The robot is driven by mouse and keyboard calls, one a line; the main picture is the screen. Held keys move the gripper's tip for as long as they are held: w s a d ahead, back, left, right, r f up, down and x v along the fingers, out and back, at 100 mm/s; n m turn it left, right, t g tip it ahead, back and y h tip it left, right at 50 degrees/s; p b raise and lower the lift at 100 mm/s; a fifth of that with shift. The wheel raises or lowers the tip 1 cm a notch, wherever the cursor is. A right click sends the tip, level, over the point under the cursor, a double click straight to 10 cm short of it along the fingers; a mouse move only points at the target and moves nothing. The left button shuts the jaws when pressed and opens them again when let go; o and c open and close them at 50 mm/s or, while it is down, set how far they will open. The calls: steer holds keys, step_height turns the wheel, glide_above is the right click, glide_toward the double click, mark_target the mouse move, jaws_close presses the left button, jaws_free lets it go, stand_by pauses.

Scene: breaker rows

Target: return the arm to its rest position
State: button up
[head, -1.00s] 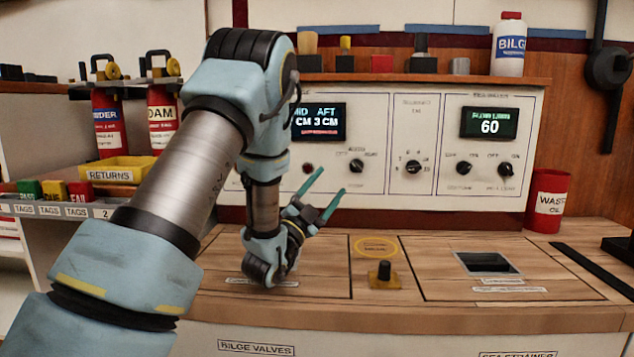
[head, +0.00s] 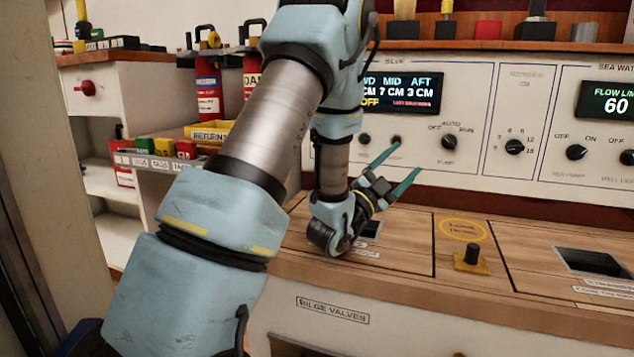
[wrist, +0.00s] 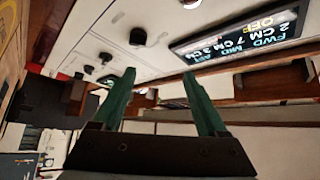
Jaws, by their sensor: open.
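My gripper (head: 396,172) is open, with its two green fingers spread apart and nothing between them. In the head view it is above the wooden counter (head: 400,243), in front of the white control panel (head: 470,125), pointing up and to the right. My arm is bent, reaching up from the lower left and down again to the wrist. In the wrist view the fingers of my gripper (wrist: 160,92) also show apart and empty, with the panel's display (wrist: 245,38) tilted beyond them.
A square opening (head: 592,262) and a black knob on a yellow base (head: 472,258) are on the counter. Red bottles (head: 207,88), a yellow returns bin (head: 208,131) and coloured tags (head: 164,146) stand at left. A shelf above the panel holds several items.

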steer(key=w+a+f+n+t+y+p, duration=0.1)
steer(key=w+a+n+y+p, duration=0.3)
steer(key=w+a+n+y, duration=0.45)
steer(key=s+a+f+n+g+y+p, duration=0.1)
steer(key=s+a+f+n+g+y, duration=0.15)
steer(key=a, duration=0.25)
steer(key=s+a+f+n+g+y+p, duration=0.1)
steer(key=a+n+y+p, duration=0.1)
steer(key=a+y, duration=0.25)
steer(key=s+a+r+n+g+y+p, duration=0.1)
steer(key=s+a+n+g+y+p, duration=0.1)
steer(key=s+a+n+g, duration=0.5)
steer(key=s+a+n+g+y+p, duration=0.1)
steer(key=s+a+y+p, duration=0.15)
steer(key=s+a, duration=0.65)
steer(key=s+d+r+p, duration=0.1)
steer(key=r+p, duration=1.8)
steer(key=s+d+r+p, duration=0.2)
steer(key=r+p, duration=1.6)
steer(key=shift+r+h+p, duration=0.35)
steer(key=shift+r+h, duration=0.05)
